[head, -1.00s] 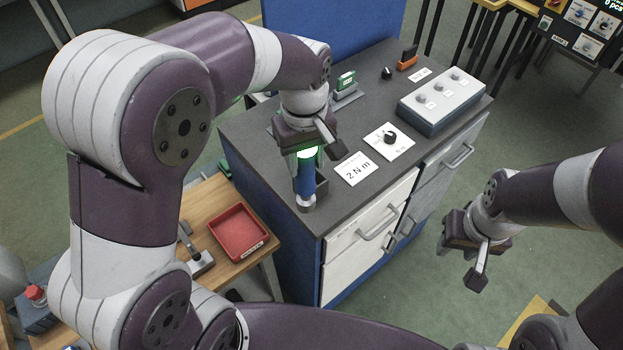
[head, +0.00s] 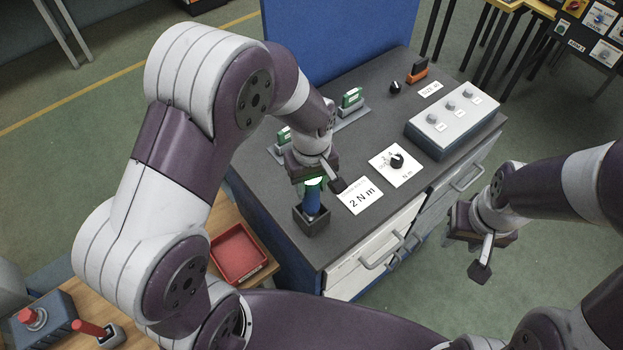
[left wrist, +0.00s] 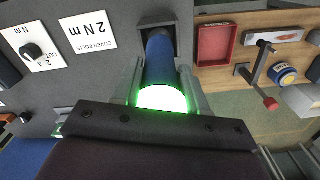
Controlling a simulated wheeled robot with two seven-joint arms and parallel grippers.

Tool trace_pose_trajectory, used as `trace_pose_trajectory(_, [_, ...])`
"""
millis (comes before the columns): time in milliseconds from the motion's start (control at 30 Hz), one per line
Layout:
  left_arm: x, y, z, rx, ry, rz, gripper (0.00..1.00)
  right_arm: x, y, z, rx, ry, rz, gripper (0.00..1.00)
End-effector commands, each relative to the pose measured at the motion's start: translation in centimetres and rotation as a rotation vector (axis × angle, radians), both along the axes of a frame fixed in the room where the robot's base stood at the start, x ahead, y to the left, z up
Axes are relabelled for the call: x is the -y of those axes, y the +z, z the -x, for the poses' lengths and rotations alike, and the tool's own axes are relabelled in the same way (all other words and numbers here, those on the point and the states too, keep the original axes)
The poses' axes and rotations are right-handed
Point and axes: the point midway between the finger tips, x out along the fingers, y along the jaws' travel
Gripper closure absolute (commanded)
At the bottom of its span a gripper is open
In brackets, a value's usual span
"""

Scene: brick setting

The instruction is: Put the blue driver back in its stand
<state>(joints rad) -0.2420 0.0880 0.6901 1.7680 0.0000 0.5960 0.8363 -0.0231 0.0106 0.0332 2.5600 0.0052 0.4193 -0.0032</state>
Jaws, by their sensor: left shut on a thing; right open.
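The blue driver (head: 312,201) is upright at the near left corner of the cabinet top, with a glowing green-white ring at its upper end. My left gripper (head: 315,182) is shut on it near that ring. The driver's lower end is hidden inside the dark square stand (head: 314,226); how deep it sits I cannot tell. In the left wrist view the driver (left wrist: 160,60) lies between the fingers (left wrist: 162,88), and its far end overlaps the stand's opening (left wrist: 156,18). My right gripper (head: 474,252) is open and empty, beside the cabinet on the right.
A "2 N m" card (head: 361,196) lies right of the stand, with a dial card (head: 396,163) beyond. A knob box (head: 453,124) stands further right. Green items in grey holders (head: 352,98) are behind. A red tray (head: 238,254) sits on the lower wooden bench.

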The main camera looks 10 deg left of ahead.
Motion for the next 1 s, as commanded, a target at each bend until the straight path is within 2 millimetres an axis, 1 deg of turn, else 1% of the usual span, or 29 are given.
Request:
trace_pose_trajectory(200, [0.0, 0.0, -0.1, 0.003, 0.000, 0.001, 1.00, 0.0, -0.1, 0.0, 0.000, 0.000, 0.000, 0.57])
trace_pose_trajectory(333, [0.0, -0.4, -0.1, 0.002, 0.000, 0.001, 1.00, 0.0, -0.3, 0.0, 0.000, 0.000, 0.000, 0.57])
trace_pose_trajectory(367, [0.0, -0.5, 0.0, 0.000, 0.000, 0.000, 0.54, 0.0, -0.3, 0.0, 0.000, 0.000, 0.000, 0.57])
trace_pose_trajectory(400, [0.0, -0.4, 0.0, 0.000, 0.000, 0.000, 0.41, 0.0, -0.3, 0.0, 0.000, 0.000, 0.000, 0.57])
trace_pose_trajectory(433, [0.0, -0.4, 0.0, 0.000, 0.000, 0.000, 0.34, 0.0, -0.3, 0.0, 0.000, 0.000, 0.000, 0.57])
trace_pose_trajectory(667, [0.0, -0.4, 0.0, 0.000, 0.000, 0.000, 0.34, 0.0, -0.3, 0.0, 0.000, 0.000, 0.000, 0.57])
trace_pose_trajectory(767, [0.0, 0.3, -0.1, 0.002, 0.000, 0.001, 0.34, 0.0, 0.2, 0.0, 0.000, 0.000, 0.000, 0.57])
trace_pose_trajectory(800, [0.0, 0.5, -0.1, 0.004, 0.000, 0.001, 0.34, 0.0, -0.3, 0.0, 0.000, 0.000, 0.000, 0.57])
trace_pose_trajectory(867, [0.0, 1.6, -0.2, 0.006, 0.000, 0.001, 0.34, 0.0, -0.8, 0.0, 0.000, 0.000, 0.000, 0.57])
trace_pose_trajectory(1000, [0.0, 5.4, -0.2, 0.009, 0.000, 0.002, 0.34, 0.0, -1.8, 0.0, -0.001, 0.000, 0.000, 0.57])
